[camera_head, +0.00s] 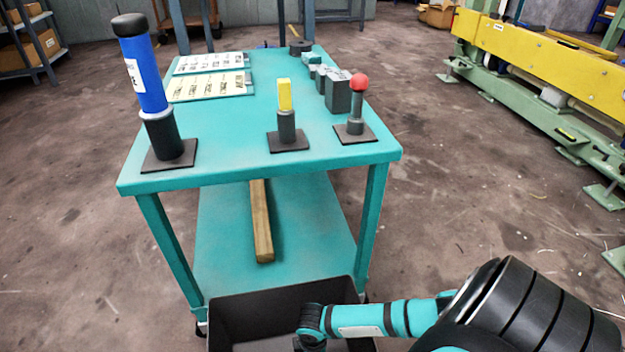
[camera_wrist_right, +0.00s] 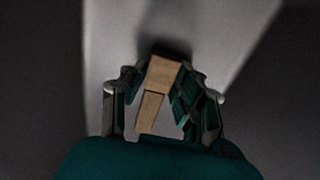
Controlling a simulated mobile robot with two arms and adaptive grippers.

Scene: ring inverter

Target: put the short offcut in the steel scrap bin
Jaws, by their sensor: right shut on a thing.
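A pale wooden piece, seemingly the short offcut (camera_wrist_right: 162,72), is between the fingers of my right gripper (camera_wrist_right: 160,88) in the right wrist view. The gripper is shut on it. Two wooden faces show, a wider one and a narrower one below it. In the head view my right arm reaches in from the lower right, its wrist over a dark open bin (camera_head: 285,302) at the bottom edge. The gripper's fingers and the offcut are hidden there. No label shows on the bin, so I cannot tell if it is the steel scrap bin. My left gripper is out of view.
A teal cart (camera_head: 230,135) stands behind the bin. A long wooden bar (camera_head: 261,225) lies on its lower shelf. On top stand a tall blue cylinder (camera_head: 146,80), a yellow-topped post (camera_head: 285,95), a red-knobbed post (camera_head: 359,82) and grey blocks (camera_head: 338,95).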

